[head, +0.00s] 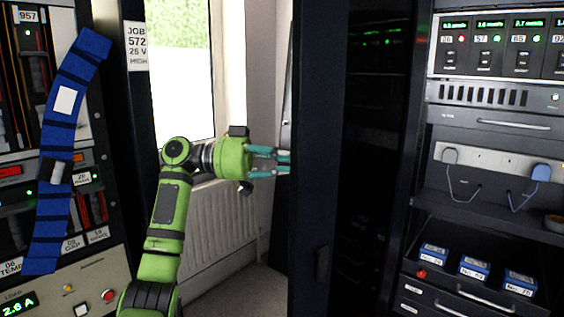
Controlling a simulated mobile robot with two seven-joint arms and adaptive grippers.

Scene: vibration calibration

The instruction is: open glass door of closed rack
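The closed rack's glass door (377,150) appears as a tall dark pane seen at a slant, with dim green lights showing in it. Its broad black frame (318,110) stands on the left and carries a small dark handle (323,262). I cannot tell how far the door stands from its rack. My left gripper (288,161), green with teal fingers, points right at the frame's left edge, well above the handle. The fingers are apart with a gap between them. Their very tips meet or pass behind the edge, so contact is unclear. My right gripper is not in view.
An open equipment rack (492,155) with displays, plugs and blue boxes stands at right. Another instrument rack (70,285) stands at left, with a curved blue strip (62,140) before it. A window (180,70) and a white radiator (210,220) lie behind my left arm.

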